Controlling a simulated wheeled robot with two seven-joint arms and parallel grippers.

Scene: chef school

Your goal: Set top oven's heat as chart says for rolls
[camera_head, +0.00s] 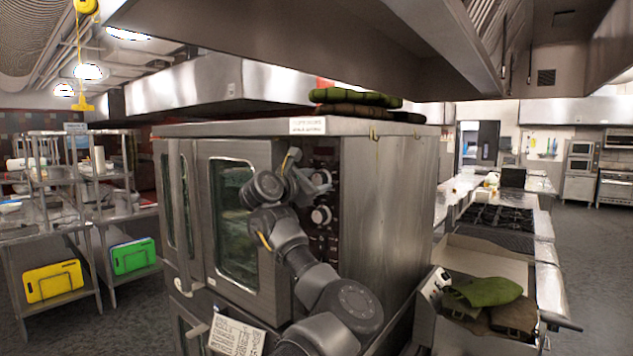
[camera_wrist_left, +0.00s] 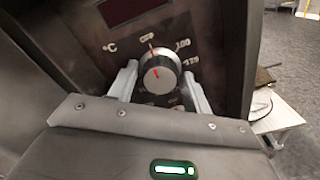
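The top oven (camera_head: 255,150) has a glass door and a dark control panel with round silver knobs on its right. My left gripper (camera_head: 318,182) is at the panel's upper knob, below a dark red display. In the left wrist view the gripper fingers (camera_wrist_left: 160,85) stand open on either side of the heat knob (camera_wrist_left: 163,70), with narrow gaps. A lower knob (camera_head: 321,215) is clear of the gripper. A printed sheet (camera_head: 236,337) hangs low on the front; its text is unreadable. My right gripper is out of view.
A small white label (camera_head: 307,126) is on the oven's top edge, below folded green and brown cloths (camera_head: 355,98). A counter with a stove (camera_head: 495,218) and mitts (camera_head: 490,292) stands right. Shelves (camera_head: 85,215) with yellow and green boards stand left.

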